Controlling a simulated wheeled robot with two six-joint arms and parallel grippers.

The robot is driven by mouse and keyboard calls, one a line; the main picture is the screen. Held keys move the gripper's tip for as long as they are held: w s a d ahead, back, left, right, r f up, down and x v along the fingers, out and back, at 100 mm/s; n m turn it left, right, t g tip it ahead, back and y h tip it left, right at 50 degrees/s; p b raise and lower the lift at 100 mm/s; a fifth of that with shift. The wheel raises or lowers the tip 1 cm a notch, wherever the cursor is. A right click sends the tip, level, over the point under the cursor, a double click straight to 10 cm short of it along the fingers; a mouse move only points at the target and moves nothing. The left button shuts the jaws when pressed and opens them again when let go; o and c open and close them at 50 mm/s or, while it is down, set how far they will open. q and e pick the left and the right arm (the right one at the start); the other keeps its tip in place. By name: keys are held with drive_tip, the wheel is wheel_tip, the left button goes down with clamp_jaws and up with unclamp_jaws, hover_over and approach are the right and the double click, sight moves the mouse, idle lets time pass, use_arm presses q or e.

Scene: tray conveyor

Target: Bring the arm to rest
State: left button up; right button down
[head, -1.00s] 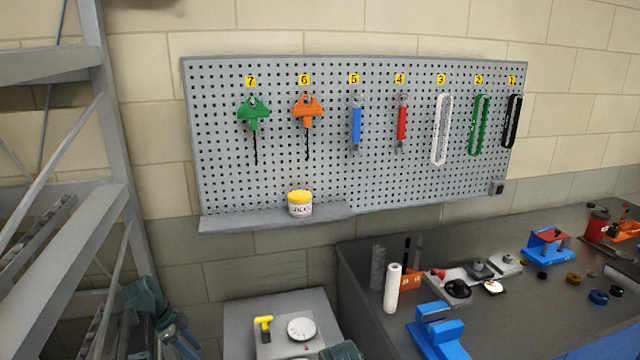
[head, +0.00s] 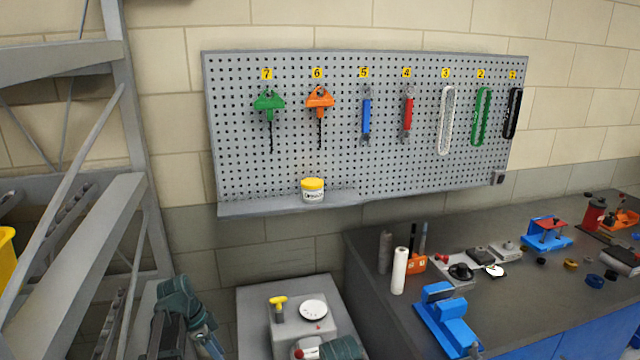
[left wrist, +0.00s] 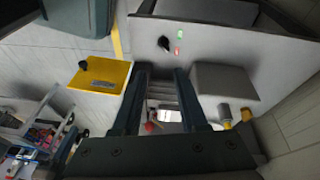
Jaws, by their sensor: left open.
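My left gripper (left wrist: 161,75) is open in the left wrist view, with its two dark fingers apart and nothing held between them. A small red-and-white thing shows beyond the fingers, too small to tell. In the head view my left arm is low at the left, beside the grey rack, with its lower end cut off by the bottom edge. Part of my right arm shows at the bottom edge; its gripper is not in view.
A grey pedestal (head: 258,295) bears a yellow-handled tool (head: 278,302) and a white dial (head: 313,310). A workbench (head: 395,320) is at right, a grey rack (head: 128,200) at left.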

use_arm(q)
drive_tip(key=s+d+n+y, duration=0.4)
drive_tip(key=s+d+n, duration=0.5)
drive_tip(key=s+d, duration=0.8)
drive_tip(key=d+f, duration=0.1)
drive_tip(key=d, duration=0.2)
drive_tip(key=shift+d+y, duration=0.2)
drive_tip(key=shift+y, duration=0.2)
